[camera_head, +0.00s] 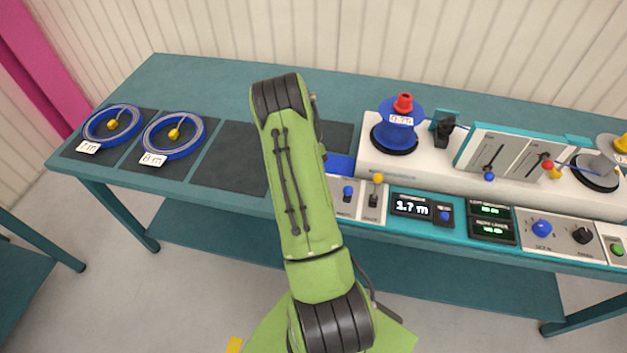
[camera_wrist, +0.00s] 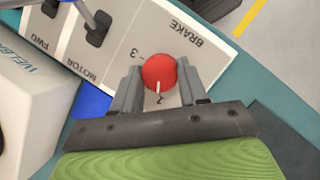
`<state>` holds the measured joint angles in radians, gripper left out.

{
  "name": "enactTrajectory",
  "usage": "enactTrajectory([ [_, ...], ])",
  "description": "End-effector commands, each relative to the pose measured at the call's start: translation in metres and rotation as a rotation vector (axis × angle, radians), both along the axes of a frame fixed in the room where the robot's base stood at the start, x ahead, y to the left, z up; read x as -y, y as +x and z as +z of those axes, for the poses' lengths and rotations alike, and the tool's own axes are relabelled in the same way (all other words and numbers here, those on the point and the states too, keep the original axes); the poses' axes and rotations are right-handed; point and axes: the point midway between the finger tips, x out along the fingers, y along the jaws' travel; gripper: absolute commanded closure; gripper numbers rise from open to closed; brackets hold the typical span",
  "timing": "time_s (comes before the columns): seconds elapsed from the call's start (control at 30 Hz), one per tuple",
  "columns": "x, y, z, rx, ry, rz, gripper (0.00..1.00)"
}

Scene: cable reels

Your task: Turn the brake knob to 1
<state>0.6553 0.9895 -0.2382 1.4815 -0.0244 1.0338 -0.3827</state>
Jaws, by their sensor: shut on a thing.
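The red round brake knob (camera_wrist: 160,72) sits on a pale panel marked BRAKE in the wrist view. My gripper (camera_wrist: 158,76) is shut on it, with one grey finger on each side. A white pointer line on the knob points down in the picture, toward a small digit close to its edge that is hard to read. A mark 3 shows to the upper left of the knob. Other marks are hidden or not readable. In the head view my green arm hides the knob and the gripper.
Black MOTOR switch (camera_wrist: 98,30) stands left of the knob, near a white housing (camera_wrist: 30,110). On the bench, blue cable coils (camera_head: 112,124) lie at left; a blue reel (camera_head: 396,138) and a length display reading about 1.7 m (camera_head: 412,207) are right of my arm.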

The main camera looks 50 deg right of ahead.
Motion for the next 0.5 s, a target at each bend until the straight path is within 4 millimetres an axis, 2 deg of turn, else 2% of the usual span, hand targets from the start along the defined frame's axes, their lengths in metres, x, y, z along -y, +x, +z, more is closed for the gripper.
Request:
enactTrajectory([
  [0.13, 0.0003, -0.0004, -0.0005, 0.000, -0.001, -0.003, 0.88],
  [0.17, 0.0003, -0.0004, -0.0005, 0.000, -0.001, -0.003, 0.56],
  [0.3, 0.0003, -0.0003, -0.0004, 0.000, -0.001, -0.003, 0.34],
  [0.5, 0.0001, -0.0001, -0.0003, 0.000, -0.001, -0.002, 0.32],
])
